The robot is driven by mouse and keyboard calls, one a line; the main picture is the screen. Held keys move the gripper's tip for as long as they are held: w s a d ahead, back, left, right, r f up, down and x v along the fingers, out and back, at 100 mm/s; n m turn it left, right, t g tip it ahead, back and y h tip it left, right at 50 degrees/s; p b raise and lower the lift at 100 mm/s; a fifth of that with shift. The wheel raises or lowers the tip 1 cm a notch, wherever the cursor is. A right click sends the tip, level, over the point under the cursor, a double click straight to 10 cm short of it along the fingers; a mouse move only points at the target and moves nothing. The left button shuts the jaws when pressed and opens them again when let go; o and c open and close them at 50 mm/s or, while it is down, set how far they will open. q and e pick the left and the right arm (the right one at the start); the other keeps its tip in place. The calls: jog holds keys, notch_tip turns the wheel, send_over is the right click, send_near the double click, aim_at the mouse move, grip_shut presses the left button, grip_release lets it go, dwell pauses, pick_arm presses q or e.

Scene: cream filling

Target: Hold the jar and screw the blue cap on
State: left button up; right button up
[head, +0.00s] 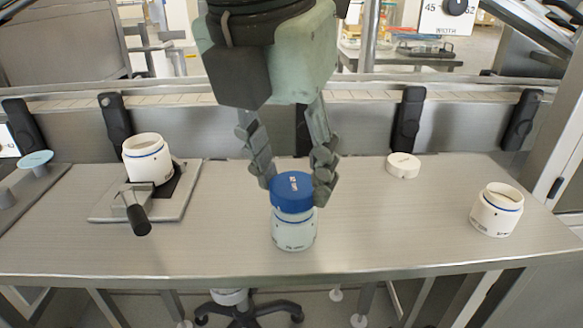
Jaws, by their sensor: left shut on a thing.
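The blue cap (292,192) is at the top of a white jar (294,231) that stands upright near the middle of the table's front. My left gripper (291,178) reaches down from above with its two fingers on either side of the blue cap, shut on it. The cap looks level and covers the jar's mouth; I cannot tell whether its thread is engaged. No gripper touches the jar's body. My right gripper is out of the picture.
A white open jar (147,163) stands in a holder with a black handle (138,219) at the left. A white cap (403,166) lies right of centre, and another open jar (497,212) stands at the right. A light blue disc-topped piece (35,160) is far left. The table (390,225) between is clear.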

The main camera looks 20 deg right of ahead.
pick_arm(q)
jog(key=shift+b, duration=0.35)
dwell(0.4)
jog(key=shift+f+b, duration=0.7)
jog(key=shift+b, duration=0.15)
dwell(0.5)
jog(key=o, duration=0.9)
jog(key=shift+c, duration=0.2)
jog(key=shift+r, duration=0.1)
